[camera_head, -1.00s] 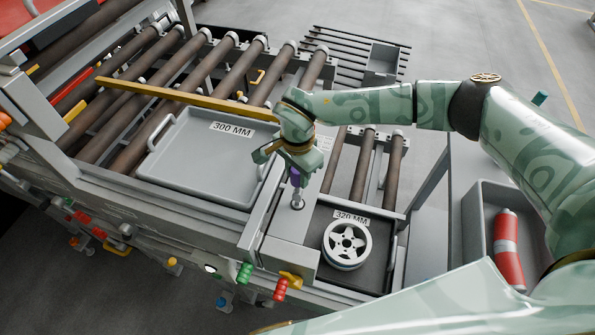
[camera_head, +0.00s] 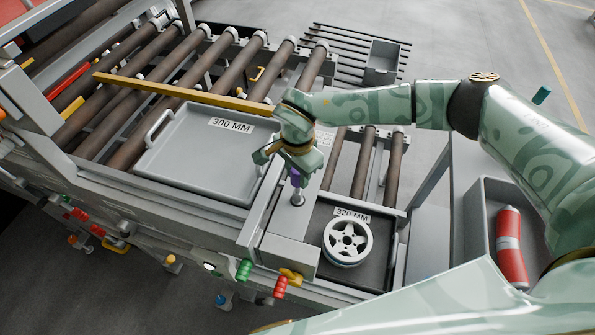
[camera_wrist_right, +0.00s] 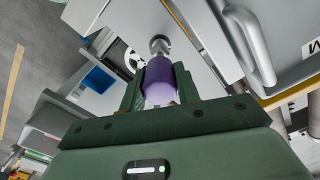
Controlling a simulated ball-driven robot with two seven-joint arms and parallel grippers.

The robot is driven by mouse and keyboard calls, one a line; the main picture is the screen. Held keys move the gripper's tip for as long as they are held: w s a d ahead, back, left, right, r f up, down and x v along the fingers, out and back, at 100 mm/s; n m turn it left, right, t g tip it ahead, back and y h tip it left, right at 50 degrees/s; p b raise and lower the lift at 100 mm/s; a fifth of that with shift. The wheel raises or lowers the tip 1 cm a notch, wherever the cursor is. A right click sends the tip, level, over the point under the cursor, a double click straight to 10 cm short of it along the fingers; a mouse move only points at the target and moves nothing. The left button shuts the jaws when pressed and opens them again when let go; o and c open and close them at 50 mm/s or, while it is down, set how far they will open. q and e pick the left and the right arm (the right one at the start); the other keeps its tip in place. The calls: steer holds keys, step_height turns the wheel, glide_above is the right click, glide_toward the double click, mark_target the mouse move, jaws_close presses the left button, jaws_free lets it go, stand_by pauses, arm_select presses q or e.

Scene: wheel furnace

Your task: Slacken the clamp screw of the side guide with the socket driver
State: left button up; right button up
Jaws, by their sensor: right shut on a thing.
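The socket driver has a purple handle (camera_head: 295,178) and a metal shank pointing down. My right gripper (camera_head: 295,162) is shut on that handle, which also shows between the fingers in the right wrist view (camera_wrist_right: 160,82). The driver's tip is at a small round metal fitting (camera_head: 297,199) on top of the grey block between the two trays. The clamp screw is hidden there, so I cannot tell whether the socket is seated on it. The yellow bar, seemingly the side guide (camera_head: 180,92), lies across the rollers. My left gripper is not in view.
A grey tray marked 300 MM (camera_head: 190,160) lies left of the block. A white wheel (camera_head: 348,242) sits in the 320 MM tray on the right. A red cylinder (camera_head: 510,248) lies in a bin.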

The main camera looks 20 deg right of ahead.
steer(key=shift+f+b, duration=0.35)
steer(key=shift+f, duration=0.15)
steer(key=o, duration=1.2)
steer(key=shift+o, duration=0.2)
